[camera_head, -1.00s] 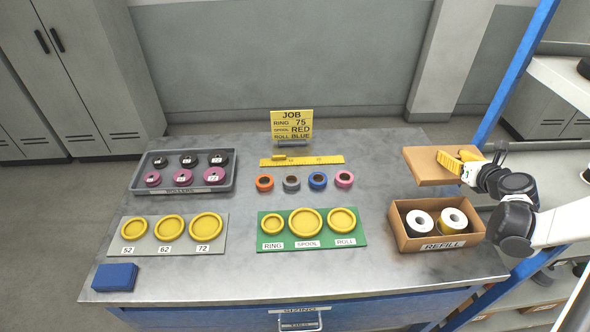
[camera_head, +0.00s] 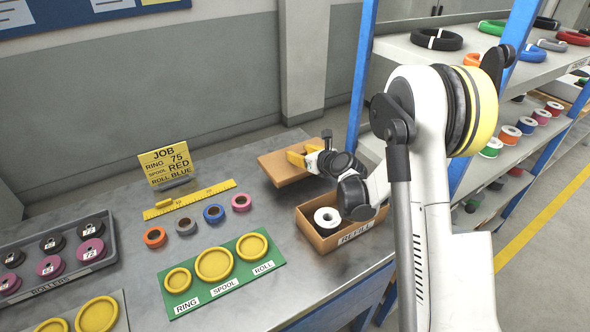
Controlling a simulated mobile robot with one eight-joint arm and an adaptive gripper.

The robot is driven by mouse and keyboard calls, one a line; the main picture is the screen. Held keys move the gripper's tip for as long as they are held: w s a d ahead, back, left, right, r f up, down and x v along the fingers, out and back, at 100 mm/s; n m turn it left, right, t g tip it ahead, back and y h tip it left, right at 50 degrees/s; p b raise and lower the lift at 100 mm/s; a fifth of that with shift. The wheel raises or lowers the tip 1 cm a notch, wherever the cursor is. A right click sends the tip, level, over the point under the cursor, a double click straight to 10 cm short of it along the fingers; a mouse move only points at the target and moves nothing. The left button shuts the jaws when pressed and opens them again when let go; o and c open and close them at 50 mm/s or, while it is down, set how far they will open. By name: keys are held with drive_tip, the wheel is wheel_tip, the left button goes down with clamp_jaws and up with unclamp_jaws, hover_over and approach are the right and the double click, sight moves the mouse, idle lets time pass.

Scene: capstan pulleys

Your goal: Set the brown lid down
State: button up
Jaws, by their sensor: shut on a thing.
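The brown lid (camera_head: 277,169) is a flat square board at the back right of the table, behind the brown REFILL box (camera_head: 323,245). My gripper (camera_head: 299,157), with yellow fingers, is shut on the lid's right side. The lid looks about level; I cannot tell whether it touches the tabletop or hangs just above it. The REFILL box is open on top. A white roll (camera_head: 327,218) shows inside it, and my arm hides the box's right part.
The JOB sign (camera_head: 165,164), yellow ruler (camera_head: 190,199) and several coloured tape rings lie left of the lid. The green board (camera_head: 225,275) with yellow dishes is in front. Blue shelf posts (camera_head: 362,80) stand at right. Bare table (camera_head: 250,207) lies between rings and box.

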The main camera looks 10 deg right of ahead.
drive_tip(key=shift+w+a+f, duration=0.3)
drive_tip(key=shift+a+f, duration=0.15)
drive_tip(key=shift+a, duration=0.05)
wheel_tip(320, 180, down, 4)
drive_tip(key=shift+r+b, duration=0.1)
drive_tip(key=shift+b, duration=1.15)
drive_tip(key=shift+r, duration=0.1)
drive_tip(key=o, duration=1.1)
drive_tip(key=shift+f, duration=0.2)
